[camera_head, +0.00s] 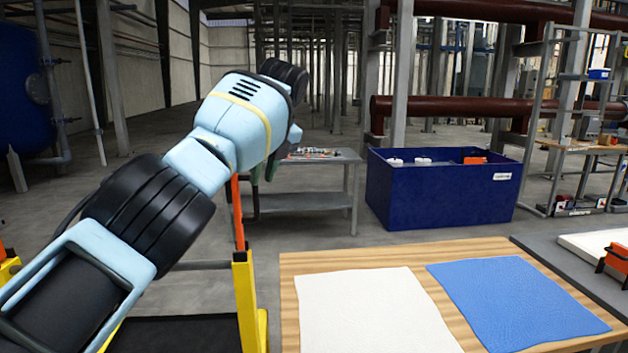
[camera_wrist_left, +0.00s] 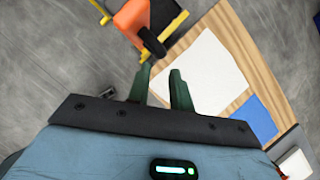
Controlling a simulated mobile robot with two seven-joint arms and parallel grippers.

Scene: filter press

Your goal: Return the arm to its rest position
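My left arm reaches in from the left of the head view, raised and bent at the elbow. Its gripper (camera_head: 263,172) hangs beyond the wrist, partly hidden behind the arm. In the left wrist view the gripper (camera_wrist_left: 161,72) has two dark green fingers apart with nothing between them, so it is open and empty. It is above the floor, beside the wooden table (camera_head: 291,315), and touches nothing that I can see. My right arm and gripper are not in view.
A white cloth (camera_head: 375,312) and a blue cloth (camera_head: 515,300) lie flat on the table. A yellow frame (camera_head: 246,300) with an orange post (camera_head: 238,215) stands close to my left arm. A grey workbench (camera_head: 300,203) and a blue bin (camera_head: 440,195) stand behind.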

